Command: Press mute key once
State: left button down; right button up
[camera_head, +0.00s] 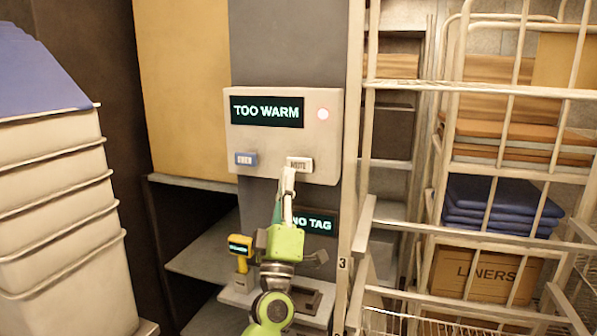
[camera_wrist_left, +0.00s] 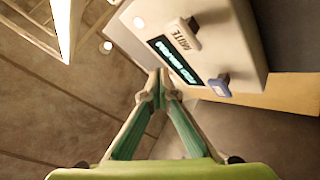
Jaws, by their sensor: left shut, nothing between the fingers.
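The white mute key (camera_head: 299,163) sits at the lower right of a pale control box (camera_head: 270,140) on a grey column. In the left wrist view, the mute key (camera_wrist_left: 183,33) has MUTE lettered beside it. My left gripper (camera_head: 288,176) is shut and empty, with its fingertips just below the mute key in the head view. In the left wrist view, the fingertips (camera_wrist_left: 160,75) appear apart from the key, with a visible gap. The box also has a display (camera_head: 267,111) reading TOO WARM and a lit pinkish lamp (camera_head: 323,114). My right gripper is out of view.
A blue key (camera_head: 246,159) sits at the box's lower left. Below are a NO TAG display (camera_head: 312,224) and a yellow handheld device (camera_head: 240,252). Stacked white bins (camera_head: 60,200) stand at left; a wire rack (camera_head: 470,175) with pads and a LINERS carton (camera_head: 486,276) is at right.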

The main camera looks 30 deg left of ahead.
aim_at(297, 159)
pick_arm(q)
jog(key=shift+w+a+b, duration=0.25)
jog(key=shift+w+b, duration=0.05)
jog(key=shift+w, duration=0.65)
jog(key=shift+w+a+b, duration=0.2)
jog(key=shift+w+b, duration=0.05)
jog(key=shift+w, duration=0.7)
jog(key=shift+w, duration=0.1)
jog(key=shift+w+a, duration=0.1)
jog(key=shift+w, duration=0.2)
jog(key=shift+w+a+b, duration=0.1)
jog(key=shift+w+b, duration=0.25)
jog(key=shift+w, duration=0.15)
dwell(0.6)
jog(key=shift+s, duration=0.15)
jog(key=shift+s+d+p, duration=0.25)
jog(key=shift+s+p, duration=0.3)
jog(key=shift+s, duration=0.2)
